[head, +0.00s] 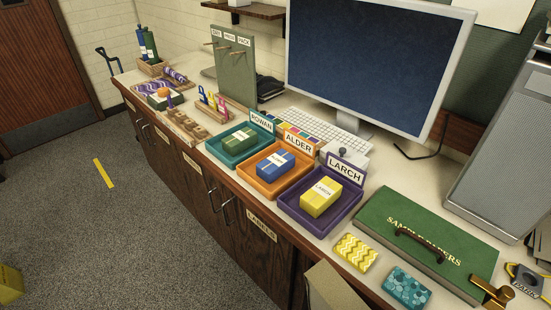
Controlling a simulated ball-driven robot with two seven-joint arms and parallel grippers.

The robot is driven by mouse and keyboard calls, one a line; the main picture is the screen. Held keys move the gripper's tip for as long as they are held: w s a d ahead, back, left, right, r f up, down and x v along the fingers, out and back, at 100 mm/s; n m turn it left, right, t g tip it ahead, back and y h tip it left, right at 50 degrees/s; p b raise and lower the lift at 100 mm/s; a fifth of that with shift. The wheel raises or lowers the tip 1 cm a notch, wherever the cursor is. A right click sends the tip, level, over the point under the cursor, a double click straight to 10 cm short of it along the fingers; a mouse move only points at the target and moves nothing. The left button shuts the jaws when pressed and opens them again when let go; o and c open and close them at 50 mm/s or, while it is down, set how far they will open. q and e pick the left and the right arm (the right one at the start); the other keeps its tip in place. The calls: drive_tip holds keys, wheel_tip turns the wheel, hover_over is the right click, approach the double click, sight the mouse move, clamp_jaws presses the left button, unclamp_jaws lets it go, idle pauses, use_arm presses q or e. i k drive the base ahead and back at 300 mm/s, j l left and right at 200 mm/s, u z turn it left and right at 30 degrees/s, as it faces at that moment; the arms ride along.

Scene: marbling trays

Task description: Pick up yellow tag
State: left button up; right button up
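A small yellow piece (211,99), which looks like the yellow tag, stands between a blue one (202,93) and a pink one (223,104) in a wooden holder on the counter. It is small here, so I cannot make out its exact shape or any writing. Neither of my grippers shows in the head view.
A green pegboard (236,75) with empty-looking pegs stands behind the holder. Teal (225,162), orange (262,190) and purple (303,222) trays holding wrapped blocks sit to the right. A wooden rack (183,126) lies in front. A monitor (375,60) stands behind the trays.

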sight(212, 104)
drive_tip(key=j, duration=0.3)
drive_tip(key=i+j, duration=0.1)
drive_tip(key=j, duration=0.25)
drive_tip(key=i+j, duration=0.1)
drive_tip(key=j, duration=0.25)
drive_tip(key=i+j, duration=0.1)
drive_tip(key=j, duration=0.25)
drive_tip(key=i+j, duration=0.1)
drive_tip(key=j, duration=0.25)
drive_tip(key=i+l, duration=0.1)
drive_tip(key=i, duration=0.8)
